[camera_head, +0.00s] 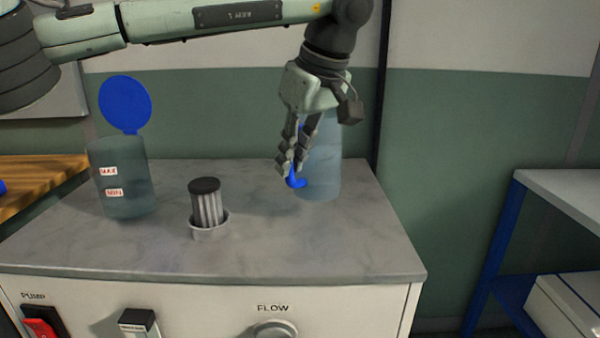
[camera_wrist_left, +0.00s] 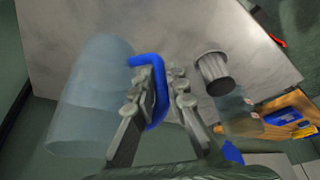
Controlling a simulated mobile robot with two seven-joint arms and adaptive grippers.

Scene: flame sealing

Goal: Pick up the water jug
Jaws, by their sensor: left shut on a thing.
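The water jug (camera_head: 325,165) is a translucent pale blue cylinder with a bright blue handle (camera_head: 297,182), at the right rear of the grey counter. It looks upright, with its base at the counter top; a small gap below it cannot be told. My left gripper (camera_head: 289,168) reaches down from above and covers its upper part. In the left wrist view my left gripper (camera_wrist_left: 163,82) has its fingers closed around the blue handle (camera_wrist_left: 147,60), with the jug body (camera_wrist_left: 88,98) on the left side. My right gripper is out of view.
A clear tank (camera_head: 123,180) with MAX and MIN labels and a raised round blue lid (camera_head: 125,104) stands at the counter's left. A dark-capped filter cartridge (camera_head: 207,205) sits in a ring mid-counter. The counter front (camera_head: 230,255) is clear. A wall is behind.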

